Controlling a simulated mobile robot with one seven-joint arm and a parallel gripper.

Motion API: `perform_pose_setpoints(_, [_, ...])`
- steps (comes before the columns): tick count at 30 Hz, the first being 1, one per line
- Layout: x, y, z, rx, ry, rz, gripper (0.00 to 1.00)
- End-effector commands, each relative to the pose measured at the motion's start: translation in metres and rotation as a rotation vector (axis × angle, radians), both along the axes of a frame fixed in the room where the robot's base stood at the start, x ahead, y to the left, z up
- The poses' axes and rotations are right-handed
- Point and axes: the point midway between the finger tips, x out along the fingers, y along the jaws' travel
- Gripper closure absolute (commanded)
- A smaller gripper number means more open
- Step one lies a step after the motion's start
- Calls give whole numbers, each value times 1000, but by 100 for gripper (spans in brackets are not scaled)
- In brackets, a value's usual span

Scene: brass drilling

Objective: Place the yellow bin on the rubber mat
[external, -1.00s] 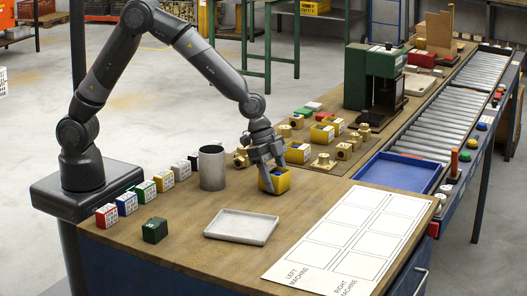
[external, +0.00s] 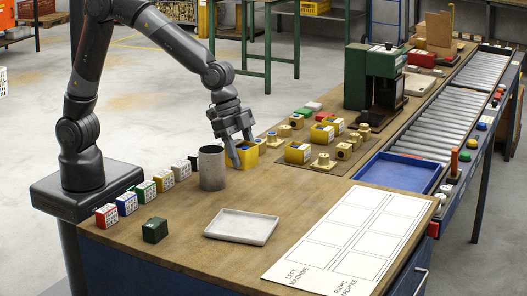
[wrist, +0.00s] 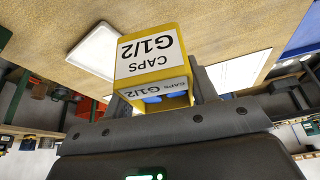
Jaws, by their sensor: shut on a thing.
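My gripper (external: 235,137) is shut on a yellow bin (external: 246,157), just behind and right of the grey metal cylinder. In the wrist view the bin (wrist: 148,62) has white labels reading CAPS G1/2 and blue caps inside. The brown rubber mat (external: 277,150) lies to the right of the held bin, with brass fittings and other yellow bins on it. The held bin is by the mat's left edge. I cannot tell whether its underside touches the table.
The grey metal cylinder (external: 212,168) stands close to the gripper's left. Yellow bins (external: 297,154) and brass fittings crowd the mat. A grey tray (external: 241,227) lies in front, with bare wood around it. A green press (external: 374,78) stands behind the mat.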

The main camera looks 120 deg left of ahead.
Motion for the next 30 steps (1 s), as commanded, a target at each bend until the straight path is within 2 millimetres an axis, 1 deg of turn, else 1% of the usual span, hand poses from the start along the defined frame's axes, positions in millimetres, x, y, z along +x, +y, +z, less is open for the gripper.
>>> perform_pose_setpoints(2, [1,2,0,0,0,3,72])
perform_pose_setpoints(4, [4,10,-1,0,1,14,72])
perform_pose_setpoints(5, [6,16,-2,0,1,21,72])
perform_pose_setpoints(8, [15,46,-5,1,2,59,72])
perform_pose_setpoints(11, [26,91,-10,0,4,113,72])
perform_pose_setpoints(12, [30,112,-13,2,4,136,72])
perform_pose_setpoints(14, [34,144,-17,2,4,173,72])
perform_pose_setpoints(15, [36,166,-19,1,3,196,72])
perform_pose_setpoints(17, [36,198,-24,1,4,231,72])
perform_pose_setpoints(18, [36,220,-27,1,4,255,72])
perform_pose_setpoints(20, [33,253,-32,1,5,290,72])
perform_pose_setpoints(21, [30,275,-36,1,4,312,72])
perform_pose_setpoints(23, [25,307,-41,1,3,347,72])
perform_pose_setpoints(24, [20,328,-45,1,4,368,72])
perform_pose_setpoints(26, [12,359,-50,1,4,401,72])
perform_pose_setpoints(27, [6,377,-53,0,3,421,72])
perform_pose_setpoints(30, [-10,419,-62,0,3,464,72])
